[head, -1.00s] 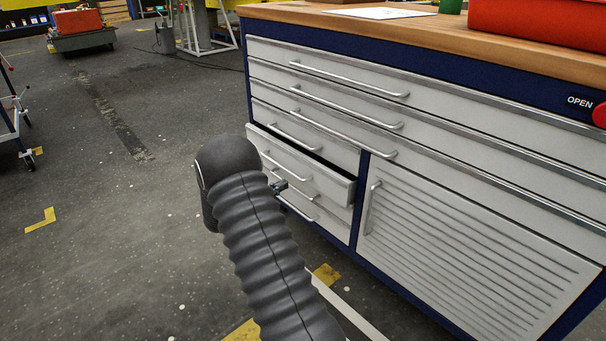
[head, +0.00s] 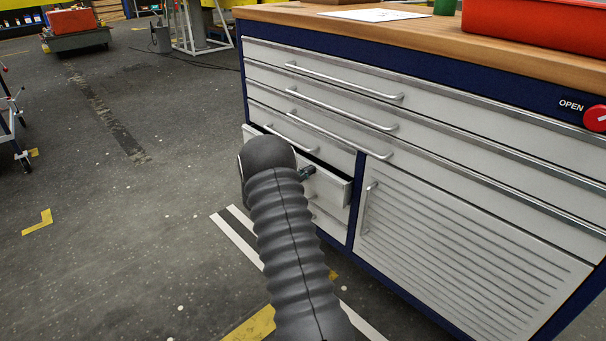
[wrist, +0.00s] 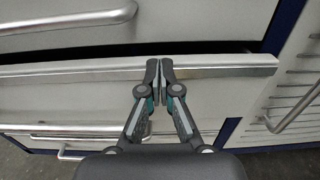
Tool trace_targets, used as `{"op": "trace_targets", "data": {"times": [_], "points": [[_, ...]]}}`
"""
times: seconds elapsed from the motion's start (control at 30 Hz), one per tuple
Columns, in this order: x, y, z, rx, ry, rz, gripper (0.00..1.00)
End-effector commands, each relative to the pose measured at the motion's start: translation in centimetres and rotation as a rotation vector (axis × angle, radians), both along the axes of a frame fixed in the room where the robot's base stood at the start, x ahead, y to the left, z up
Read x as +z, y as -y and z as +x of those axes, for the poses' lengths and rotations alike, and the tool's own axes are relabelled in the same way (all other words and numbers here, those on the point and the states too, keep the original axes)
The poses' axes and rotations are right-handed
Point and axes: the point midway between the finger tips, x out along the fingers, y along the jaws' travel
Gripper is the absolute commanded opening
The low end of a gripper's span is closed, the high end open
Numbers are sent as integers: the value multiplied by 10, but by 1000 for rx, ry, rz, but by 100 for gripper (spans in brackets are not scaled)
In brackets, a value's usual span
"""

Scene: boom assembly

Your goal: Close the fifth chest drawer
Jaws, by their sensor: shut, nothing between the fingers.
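The grey chest (head: 420,130) has a blue frame. Its fifth drawer (head: 329,187), the small one second from the top in the left column, sticks out from the front. In the wrist view its pale front (wrist: 60,100) has a metal top edge (wrist: 90,70), with a dark gap above it. My gripper (wrist: 159,66) is shut and empty, its fingertips over that top edge; I cannot tell whether they touch. In the head view only a small part of my gripper (head: 307,173) shows beside the drawer front, and my arm hides much of the drawer.
The small drawer above, with its handle (head: 290,138), is closed. A ribbed door (head: 450,250) is closed at the right. A red box (head: 530,22) and white paper (head: 375,15) lie on the wooden top. Open floor (head: 130,220) lies to the left.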

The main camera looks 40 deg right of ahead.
Motion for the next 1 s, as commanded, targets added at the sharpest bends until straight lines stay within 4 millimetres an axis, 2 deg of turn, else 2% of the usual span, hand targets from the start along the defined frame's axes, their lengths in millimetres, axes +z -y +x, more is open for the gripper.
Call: {"op": "trace_targets", "data": {"times": [0.37, 0.6, 1.0], "points": [[-1, 2, 0, 0, 0, 0, 0], [-2, 27, 2, -1, 1, -1, 0], [0, 21, 2, 1, 0, 0, 0]]}}
